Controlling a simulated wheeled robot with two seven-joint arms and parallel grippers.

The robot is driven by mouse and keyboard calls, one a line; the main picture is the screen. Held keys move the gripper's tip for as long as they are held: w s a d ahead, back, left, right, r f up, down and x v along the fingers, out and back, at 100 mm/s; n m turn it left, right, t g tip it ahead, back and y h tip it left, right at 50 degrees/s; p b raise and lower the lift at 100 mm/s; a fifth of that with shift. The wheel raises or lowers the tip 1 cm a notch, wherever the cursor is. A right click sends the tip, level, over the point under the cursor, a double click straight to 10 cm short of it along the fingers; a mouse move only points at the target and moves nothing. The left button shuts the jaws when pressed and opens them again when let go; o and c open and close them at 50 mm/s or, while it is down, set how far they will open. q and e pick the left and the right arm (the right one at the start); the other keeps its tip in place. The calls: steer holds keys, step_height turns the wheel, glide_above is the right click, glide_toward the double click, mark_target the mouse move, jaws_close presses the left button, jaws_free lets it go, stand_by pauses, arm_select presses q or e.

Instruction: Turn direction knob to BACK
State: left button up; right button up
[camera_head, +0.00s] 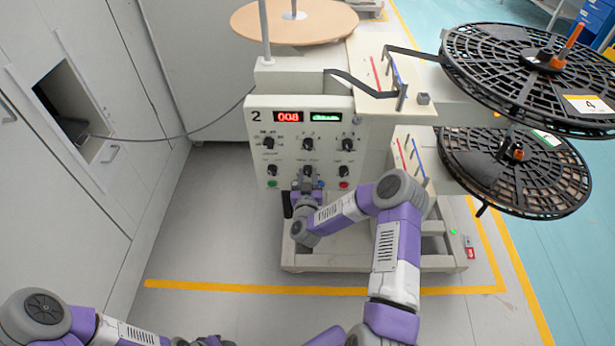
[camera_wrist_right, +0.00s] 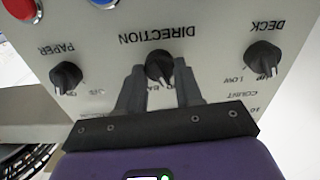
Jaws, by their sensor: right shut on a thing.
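The direction knob (camera_wrist_right: 159,64) is a black knob under the word DIRECTION, which appears upside down in the right wrist view. My right gripper (camera_wrist_right: 158,80) has its two dark fingers on either side of this knob and is shut on it. In the head view, my right gripper (camera_head: 307,182) is at the middle of the lower knob row on the white control panel (camera_head: 262,105). A label starting "BA" shows partly between the fingers; the rest is hidden. The way the knob points is hard to tell. My left gripper is not in view.
The deck knob (camera_wrist_right: 263,57) and paper knob (camera_wrist_right: 66,76) flank the direction knob closely. Red (camera_wrist_right: 22,7) and blue buttons sit nearby. Black reels (camera_head: 515,165) overhang the right side. Grey cabinets stand left; the floor between is clear.

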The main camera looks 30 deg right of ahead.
steer(key=m+b, duration=0.2)
steer(key=m, duration=0.3)
steer(key=shift+f, duration=0.1)
steer(key=m+b, duration=0.2)
steer(key=m, duration=0.3)
steer(key=shift+d+b, duration=0.1)
steer(key=shift+b, duration=0.25)
steer(key=shift+m, duration=0.3)
steer(key=o, duration=1)
steer(key=shift+s, duration=0.1)
steer(key=shift+o, duration=0.2)
steer(key=p+v, duration=0.1)
steer(key=v, duration=0.6)
steer(key=shift+s+a, duration=0.2)
